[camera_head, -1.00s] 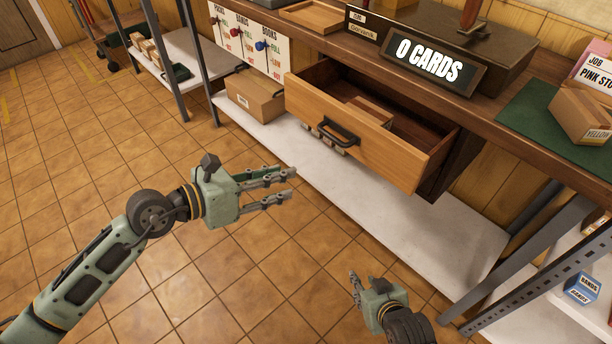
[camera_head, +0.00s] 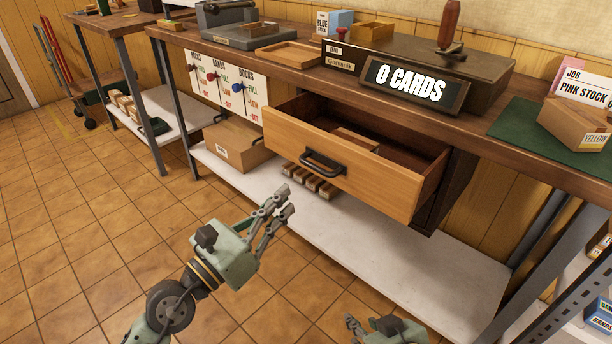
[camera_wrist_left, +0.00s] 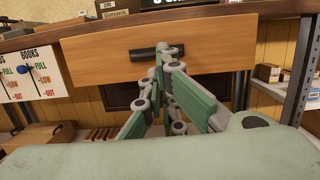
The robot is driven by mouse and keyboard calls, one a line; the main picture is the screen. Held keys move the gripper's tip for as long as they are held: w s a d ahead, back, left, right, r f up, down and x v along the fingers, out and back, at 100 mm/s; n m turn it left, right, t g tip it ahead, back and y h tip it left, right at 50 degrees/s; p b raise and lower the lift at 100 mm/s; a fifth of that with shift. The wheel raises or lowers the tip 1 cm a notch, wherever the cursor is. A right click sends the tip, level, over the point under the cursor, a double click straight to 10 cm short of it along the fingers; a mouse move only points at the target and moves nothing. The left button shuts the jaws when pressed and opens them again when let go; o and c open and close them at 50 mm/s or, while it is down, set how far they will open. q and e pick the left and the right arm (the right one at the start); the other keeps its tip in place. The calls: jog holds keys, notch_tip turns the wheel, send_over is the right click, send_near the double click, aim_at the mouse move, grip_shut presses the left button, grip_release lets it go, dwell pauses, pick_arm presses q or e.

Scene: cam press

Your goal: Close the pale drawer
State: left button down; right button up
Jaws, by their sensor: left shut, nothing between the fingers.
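The pale wooden drawer (camera_head: 370,180) stands pulled out from under the workbench, with a dark bar handle (camera_head: 323,162) on its front. A small brown block lies inside it. In the left wrist view the drawer front (camera_wrist_left: 220,45) fills the top, and its handle (camera_wrist_left: 142,54) is partly behind my fingers. My left gripper (camera_head: 285,200) is shut and empty, in front of and a little below the drawer front, pointing towards it; it also shows in the left wrist view (camera_wrist_left: 165,55). I cannot tell whether it touches. My right gripper (camera_head: 352,322) is low at the bottom edge, partly cut off.
The workbench top carries a "0 CARDS" sign (camera_head: 416,84), a green mat (camera_head: 510,122) and a wooden tray (camera_head: 290,54). A cardboard box (camera_head: 238,145) and several small blocks (camera_head: 310,181) sit on the white lower shelf (camera_head: 400,250). Floor in front is clear.

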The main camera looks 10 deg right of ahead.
pick_arm(q)
jog(key=x, duration=0.7)
jog(key=shift+w+d, duration=0.25)
pick_arm(e)
jog(key=shift+w+a+r+t, duration=0.15)
jog(key=shift+w+r+t, duration=0.15)
jog(key=shift+w+t, duration=0.15)
